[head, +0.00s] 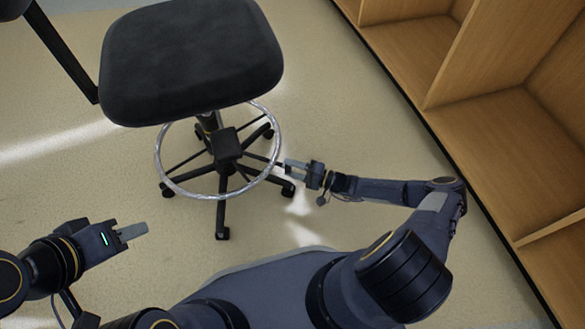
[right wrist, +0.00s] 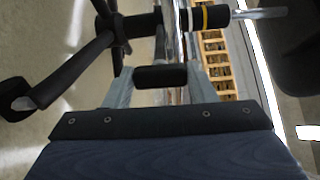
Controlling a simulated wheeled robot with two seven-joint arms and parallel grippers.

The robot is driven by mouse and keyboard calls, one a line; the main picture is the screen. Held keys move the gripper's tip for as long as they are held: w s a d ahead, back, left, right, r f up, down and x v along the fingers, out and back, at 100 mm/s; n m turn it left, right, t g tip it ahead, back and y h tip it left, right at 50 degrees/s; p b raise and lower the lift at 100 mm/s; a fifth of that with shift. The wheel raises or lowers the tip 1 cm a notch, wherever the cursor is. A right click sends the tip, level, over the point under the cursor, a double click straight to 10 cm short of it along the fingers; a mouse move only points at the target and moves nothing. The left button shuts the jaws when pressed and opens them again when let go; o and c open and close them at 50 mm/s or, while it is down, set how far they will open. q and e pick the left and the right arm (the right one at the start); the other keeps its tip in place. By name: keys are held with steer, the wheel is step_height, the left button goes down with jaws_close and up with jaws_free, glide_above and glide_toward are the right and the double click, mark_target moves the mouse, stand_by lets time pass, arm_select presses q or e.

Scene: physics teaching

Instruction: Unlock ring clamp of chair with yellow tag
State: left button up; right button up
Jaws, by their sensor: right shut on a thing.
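The black chair has a dark padded seat (head: 195,60), a silver foot ring (head: 166,140) and a black hub (head: 228,146) with several legs. In the right wrist view, a yellow band (right wrist: 205,17) shows on the black chair column, beside a pale band. My right gripper (head: 287,167) is at the right side of the foot ring. In the right wrist view its fingers (right wrist: 160,88) are shut on a short black handle (right wrist: 160,77), apparently the ring clamp's. My left gripper (head: 134,231) is apart from the chair at the lower left; its finger gap is unclear.
An open wooden shelf unit (head: 425,50) stands along the right side. The pale floor (head: 330,95) between chair and shelf is clear.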

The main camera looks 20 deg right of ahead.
steer(key=shift+d+n, duration=0.1)
steer(key=shift+n, duration=0.2)
stand_by(0.4)
steer(key=o, duration=1)
steer(key=p+v, duration=0.1)
steer(key=v, duration=0.6)
steer(key=shift+s+d+p, duration=0.25)
steer(key=shift+d+p, duration=0.05)
steer(key=shift+p, duration=0.1)
steer(key=shift+r, duration=0.1)
